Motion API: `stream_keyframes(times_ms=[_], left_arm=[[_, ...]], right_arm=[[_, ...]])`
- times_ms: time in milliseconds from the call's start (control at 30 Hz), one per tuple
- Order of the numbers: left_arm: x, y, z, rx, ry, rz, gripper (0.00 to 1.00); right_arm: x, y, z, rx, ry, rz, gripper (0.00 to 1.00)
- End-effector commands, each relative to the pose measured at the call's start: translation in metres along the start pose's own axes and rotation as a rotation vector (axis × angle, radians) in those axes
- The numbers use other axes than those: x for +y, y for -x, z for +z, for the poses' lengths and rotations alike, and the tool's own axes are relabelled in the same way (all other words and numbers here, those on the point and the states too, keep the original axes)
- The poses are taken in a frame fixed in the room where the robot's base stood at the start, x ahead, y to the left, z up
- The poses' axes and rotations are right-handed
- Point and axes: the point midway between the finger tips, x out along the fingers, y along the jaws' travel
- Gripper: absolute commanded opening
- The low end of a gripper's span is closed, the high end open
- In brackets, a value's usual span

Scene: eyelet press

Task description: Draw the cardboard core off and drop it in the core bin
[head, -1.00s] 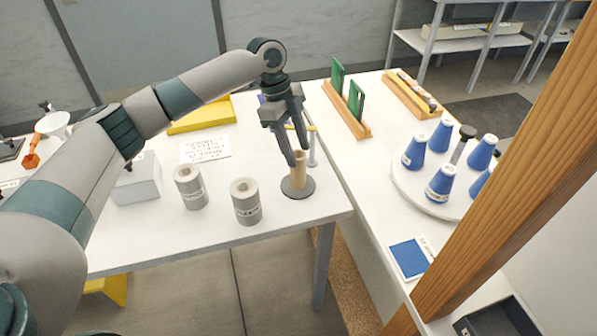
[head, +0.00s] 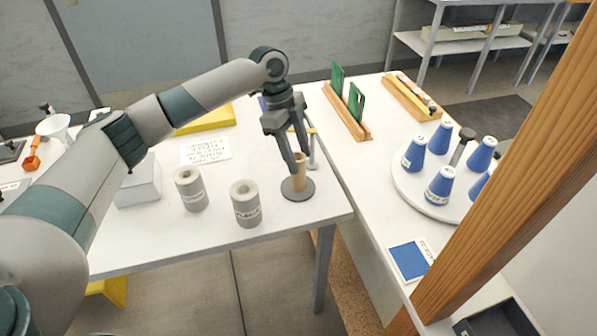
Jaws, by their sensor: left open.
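The cardboard core (head: 299,180) is a tan tube standing upright on a round grey base (head: 298,194) near the right front corner of the left table. My left gripper (head: 299,163) is open and points down at the top of the core. Its fingers are around or just in front of the core's upper end; I cannot tell whether they touch it. My right gripper is not in view. A dark open box (head: 497,318) shows at the bottom right edge; I cannot tell whether it is the core bin.
Two grey rolls (head: 190,190) (head: 246,203) stand left of the core. A metal post (head: 313,152) is close behind it. A turntable (head: 420,192) with blue cones is on the right table. A wooden post (head: 500,170) crosses the right side.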

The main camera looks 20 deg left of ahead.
Motion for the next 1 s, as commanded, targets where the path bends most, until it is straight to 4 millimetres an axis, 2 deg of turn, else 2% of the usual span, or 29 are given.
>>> stream_keyframes(times_ms=[300,1000], left_arm=[[-0.0001,0.0010,-0.0002,0.000,0.000,0.000,0.46],[0.0001,0.0006,-0.0002,0.000,0.000,0.000,0.46]], right_arm=[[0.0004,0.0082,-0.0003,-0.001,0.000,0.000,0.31],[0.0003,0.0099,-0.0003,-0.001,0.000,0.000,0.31]])
